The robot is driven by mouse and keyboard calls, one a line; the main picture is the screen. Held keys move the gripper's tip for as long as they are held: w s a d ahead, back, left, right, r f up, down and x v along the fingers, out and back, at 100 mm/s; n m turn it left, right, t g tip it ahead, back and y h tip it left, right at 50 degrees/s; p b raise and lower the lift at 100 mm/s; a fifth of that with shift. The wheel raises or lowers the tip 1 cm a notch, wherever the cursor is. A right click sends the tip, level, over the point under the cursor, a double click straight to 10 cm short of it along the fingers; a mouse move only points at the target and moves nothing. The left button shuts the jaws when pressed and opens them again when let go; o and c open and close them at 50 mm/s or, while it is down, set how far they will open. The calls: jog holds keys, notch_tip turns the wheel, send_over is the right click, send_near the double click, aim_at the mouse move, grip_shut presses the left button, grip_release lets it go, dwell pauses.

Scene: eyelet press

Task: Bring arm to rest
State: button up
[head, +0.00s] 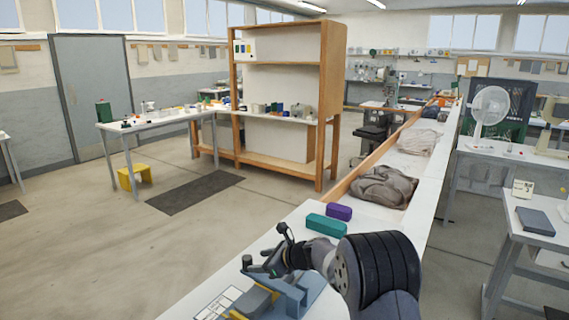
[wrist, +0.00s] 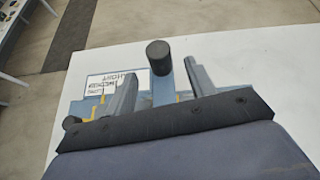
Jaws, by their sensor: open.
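My gripper (wrist: 160,70) is open, with its two grey fingers apart in the wrist view. The black knob (wrist: 158,55) of the eyelet press's lever shows between and just beyond the fingertips. I cannot tell whether the fingers touch it. The blue press (wrist: 205,84) lies below, partly hidden by my gripper. In the head view the press (head: 297,299) stands on the white bench at the bottom, partly hidden by my arm.
A printed card (wrist: 108,84) lies by the press. A teal block (head: 326,225) and a purple block (head: 339,212) lie on the bench beyond my arm, with grey cloth (head: 384,187) behind them. The bench right of the press is bare in the wrist view.

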aim_at(251, 261)
jog(key=p+x, duration=0.1)
jog(key=x, duration=0.4)
jog(key=shift+w+a, duration=0.2)
jog(key=shift+a, duration=0.15)
jog(key=r, duration=0.1)
jog(key=d+r+p, duration=0.1)
jog(key=r, duration=0.1)
jog(key=s+r+p, duration=0.1)
jog(key=r, duration=0.1)
jog(key=shift+d, duration=0.2)
jog(key=shift+d+r+y, duration=0.1)
jog(key=shift+y, duration=0.2)
jog(key=shift+r+t, duration=0.25)
jog(key=shift+t, duration=0.05)
jog(key=s+d+r+t+y+b, duration=0.1)
jog(key=s+d+r, duration=0.3)
jog(key=d, duration=0.4)
jog(key=s+d+r+t+y+b, duration=0.1)
jog(key=s+d+r+y+b, duration=0.1)
jog(key=s+d, duration=0.4)
notch_tip(251, 261, up, 3)
jog(key=shift+s+d+f+t+y, duration=0.25)
jog(key=shift+d+y, duration=0.45)
jog(key=shift+d, duration=0.35)
jog(key=shift+s+r, duration=0.1)
